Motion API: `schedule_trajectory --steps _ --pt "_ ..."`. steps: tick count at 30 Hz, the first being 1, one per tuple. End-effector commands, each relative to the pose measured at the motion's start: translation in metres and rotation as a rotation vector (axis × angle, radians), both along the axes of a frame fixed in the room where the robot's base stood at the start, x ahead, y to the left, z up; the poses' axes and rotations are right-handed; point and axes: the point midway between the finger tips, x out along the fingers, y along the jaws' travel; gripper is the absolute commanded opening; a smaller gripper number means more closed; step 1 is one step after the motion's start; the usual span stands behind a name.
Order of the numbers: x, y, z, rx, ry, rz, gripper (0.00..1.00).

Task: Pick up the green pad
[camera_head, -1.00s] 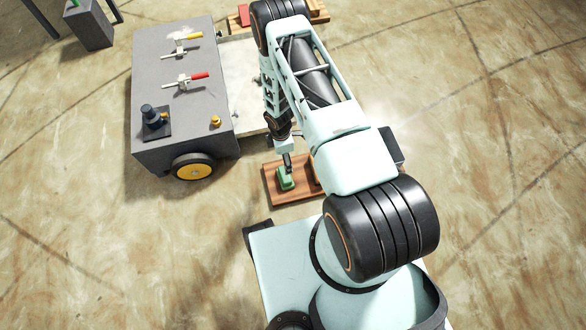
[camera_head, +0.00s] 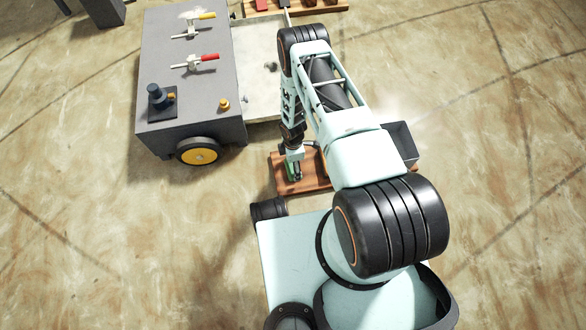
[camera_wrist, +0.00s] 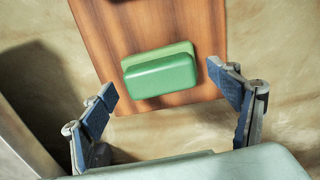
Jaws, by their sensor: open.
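The green pad (camera_wrist: 161,72) lies on a brown wooden board (camera_wrist: 140,27) in the wrist view, a rounded block with a paler green strip along its far side. My gripper (camera_wrist: 172,101) is open and empty, with one blue-padded finger to the left of the pad and one to the right. The fingers stand apart from the pad. In the head view my gripper (camera_head: 294,165) is over the wooden board (camera_head: 310,186), and the green pad (camera_head: 293,172) is mostly hidden by it.
A grey wheeled cart (camera_head: 190,80) with red-handled and yellow-handled levers stands to the left of my arm. A dark open box (camera_head: 402,142) is right of the arm. Another wooden board (camera_head: 318,7) is at the back. Bare floor lies at front left.

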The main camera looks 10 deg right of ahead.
Motion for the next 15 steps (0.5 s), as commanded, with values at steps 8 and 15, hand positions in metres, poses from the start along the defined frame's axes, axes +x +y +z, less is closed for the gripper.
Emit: schedule_trajectory --steps 8,15 --pt "0.0003 0.0002 -0.0121 0.000 0.000 0.000 0.82" --pt "0.0000 0.0002 -0.0120 0.000 0.000 0.000 0.60"
